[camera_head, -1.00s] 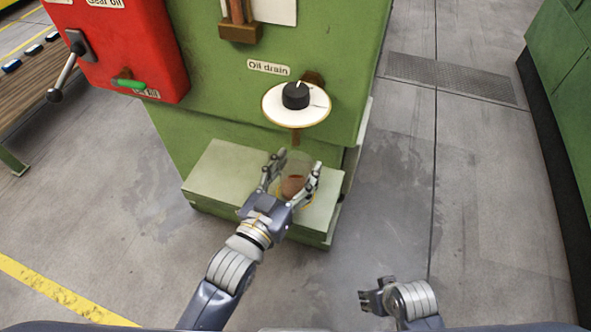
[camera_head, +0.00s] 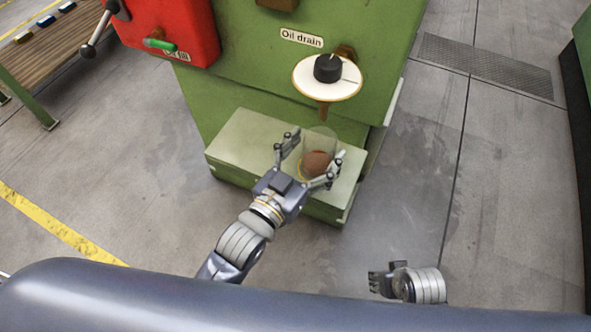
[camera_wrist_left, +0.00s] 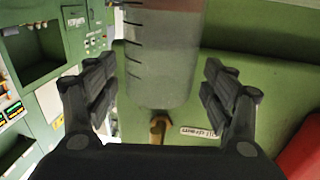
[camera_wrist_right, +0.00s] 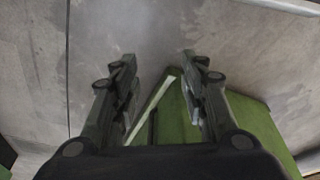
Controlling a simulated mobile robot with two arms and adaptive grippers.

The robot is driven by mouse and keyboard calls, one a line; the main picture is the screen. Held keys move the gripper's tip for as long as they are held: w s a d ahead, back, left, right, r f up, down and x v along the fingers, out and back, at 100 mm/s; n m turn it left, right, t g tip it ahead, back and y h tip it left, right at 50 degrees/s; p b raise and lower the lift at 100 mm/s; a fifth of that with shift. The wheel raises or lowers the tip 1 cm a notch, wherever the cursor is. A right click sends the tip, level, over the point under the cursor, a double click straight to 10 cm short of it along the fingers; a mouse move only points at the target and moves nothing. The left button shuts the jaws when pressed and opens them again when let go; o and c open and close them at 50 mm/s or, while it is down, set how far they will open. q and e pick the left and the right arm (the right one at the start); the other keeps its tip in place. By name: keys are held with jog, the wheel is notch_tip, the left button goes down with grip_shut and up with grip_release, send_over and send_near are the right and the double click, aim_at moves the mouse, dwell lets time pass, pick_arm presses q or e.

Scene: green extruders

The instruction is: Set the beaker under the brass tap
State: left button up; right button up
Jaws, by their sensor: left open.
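The clear beaker (camera_head: 319,141) with reddish-brown liquid stands on the pale green ledge, below the brass tap (camera_head: 323,111). Whether it is exactly beneath the outlet is hard to tell. My left gripper (camera_head: 312,156) is open, with a finger on either side of the beaker. In the left wrist view the graduated beaker (camera_wrist_left: 164,60) shows between the fingers, with small gaps at both sides; the tap (camera_wrist_left: 158,129) shows past it. My right gripper (camera_head: 386,282) is off to the right over the floor; in the right wrist view its fingers (camera_wrist_right: 156,68) are open and empty.
The ledge (camera_head: 243,142) has free room left of the beaker. Above the tap is a white dial with a black knob (camera_head: 327,68), under an "Oil drain" label. A red box (camera_head: 175,25) with a green handle hangs at upper left. Floor is clear at right.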

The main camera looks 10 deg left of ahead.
pick_arm(q)
jog(key=v, duration=1)
jog(key=shift+p, duration=0.3)
pick_arm(e)
jog(key=shift+a+f, duration=0.1)
jog(key=shift+f, duration=1.3)
pick_arm(q)
jog(key=w+a+f+n+g+y, duration=0.1)
jog(key=a+f+g+y, duration=0.25)
jog(key=f, duration=0.75)
jog(key=s+a+f+g+y, duration=0.1)
jog(key=s+a+f+g, duration=0.2)
jog(key=f, duration=0.3)
jog(key=s+a+f+n+g+y, duration=0.1)
jog(key=s+a+f+g+y, duration=0.1)
jog(key=f, duration=0.5)
jog(key=s+a+f+n+g+y, duration=0.1)
jog(key=s+a+f+g, duration=0.3)
jog(key=s+a+f, duration=0.1)
jog(key=shift+a+f+g, duration=0.35)
jog(key=shift+a+f, duration=0.25)
jog(key=shift+f, duration=0.3)
pick_arm(e)
jog(key=shift+s, duration=0.1)
pick_arm(q)
jog(key=shift+y, duration=0.25)
pick_arm(e)
jog(key=shift+f, duration=0.1)
